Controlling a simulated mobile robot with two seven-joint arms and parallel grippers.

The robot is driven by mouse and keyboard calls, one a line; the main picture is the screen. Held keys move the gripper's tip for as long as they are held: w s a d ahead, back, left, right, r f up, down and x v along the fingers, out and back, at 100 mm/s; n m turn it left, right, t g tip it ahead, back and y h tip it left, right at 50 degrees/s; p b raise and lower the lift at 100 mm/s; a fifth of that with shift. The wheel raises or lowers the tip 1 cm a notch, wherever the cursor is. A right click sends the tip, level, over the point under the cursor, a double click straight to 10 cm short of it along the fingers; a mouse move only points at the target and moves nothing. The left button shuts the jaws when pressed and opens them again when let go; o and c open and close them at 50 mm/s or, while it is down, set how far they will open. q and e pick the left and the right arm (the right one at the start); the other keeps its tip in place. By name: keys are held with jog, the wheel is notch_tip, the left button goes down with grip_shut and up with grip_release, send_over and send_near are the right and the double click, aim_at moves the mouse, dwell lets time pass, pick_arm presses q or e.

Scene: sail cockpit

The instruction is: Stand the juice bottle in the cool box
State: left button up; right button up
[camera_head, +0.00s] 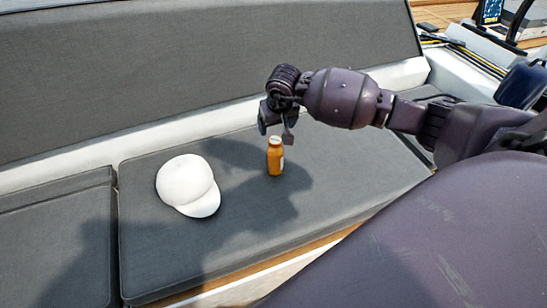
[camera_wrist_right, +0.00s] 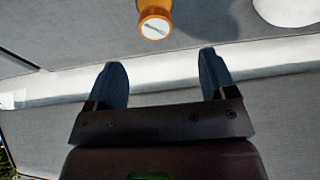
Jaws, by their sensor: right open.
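The orange juice bottle (camera_head: 274,157) with a white cap stands upright on the grey seat cushion. It also shows in the right wrist view (camera_wrist_right: 155,20) at the top, seen from above, beyond the fingertips. My right gripper (camera_head: 275,131) is open, with its fingers just above and behind the bottle in the head view. In the right wrist view the two fingers (camera_wrist_right: 157,72) are apart with nothing between them. My left gripper is out of view. I see no cool box in either view.
A white cap (camera_head: 187,183) lies on the cushion (camera_head: 240,235) left of the bottle and also shows in the right wrist view (camera_wrist_right: 288,10). The grey backrest (camera_head: 200,60) rises behind. The cushion between cap and bottle is bare.

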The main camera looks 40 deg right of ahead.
aim_at(276, 141)
jog(key=x, duration=0.5)
jog(key=shift+s+f+b, duration=0.1)
jog(key=shift+f+b, duration=0.05)
jog(key=shift+b, duration=0.15)
jog(key=f, duration=0.4)
jog(key=shift+d+f, duration=0.15)
jog(key=shift+d, duration=0.2)
jog(key=shift+w+f+b, duration=0.3)
jog(key=shift+w+f, duration=0.05)
jog(key=shift+f, duration=0.15)
jog(key=shift+r, duration=0.1)
grip_shut()
